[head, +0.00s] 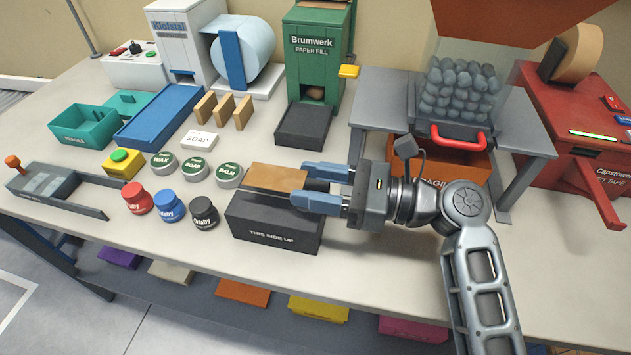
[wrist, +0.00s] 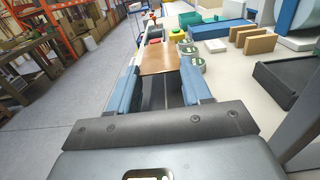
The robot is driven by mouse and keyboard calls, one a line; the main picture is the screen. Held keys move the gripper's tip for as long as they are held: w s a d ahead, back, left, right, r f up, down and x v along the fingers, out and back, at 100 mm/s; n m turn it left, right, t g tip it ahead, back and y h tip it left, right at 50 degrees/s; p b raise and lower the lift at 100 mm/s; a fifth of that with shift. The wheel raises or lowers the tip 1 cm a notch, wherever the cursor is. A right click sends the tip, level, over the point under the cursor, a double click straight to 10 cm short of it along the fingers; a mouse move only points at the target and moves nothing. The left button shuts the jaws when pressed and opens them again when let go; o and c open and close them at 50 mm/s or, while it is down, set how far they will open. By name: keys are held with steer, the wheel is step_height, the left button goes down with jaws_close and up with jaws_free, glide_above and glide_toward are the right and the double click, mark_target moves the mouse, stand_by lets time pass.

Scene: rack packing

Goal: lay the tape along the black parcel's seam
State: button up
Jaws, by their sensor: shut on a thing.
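The black parcel (head: 272,240), marked "THIS SIDE UP", stands near the front edge of the workbench. A brown strip of tape (head: 275,178) is over the far part of its top; I cannot tell whether it touches the parcel. My gripper (head: 305,184) reaches in from the right, its blue fingers shut on the tape's right end. In the wrist view the tape (wrist: 158,58) extends forward from between the fingertips of my gripper (wrist: 160,74). The seam is not clearly visible.
Three jars (head: 171,207) stand left of the parcel, with round tins (head: 197,170) behind them. A black tray (head: 303,125) lies behind. The red tape dispenser (head: 590,150) is at the right. The bench (head: 385,265) right of the parcel is clear.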

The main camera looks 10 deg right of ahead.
steer(key=shift+f+b, duration=0.45)
steer(key=shift+f, duration=1.05)
stand_by(0.6)
steer(key=o, duration=1.1)
steer(key=shift+c, duration=0.2)
steer(key=shift+b+v, duration=0.45)
steer(key=shift+v, duration=3.5)
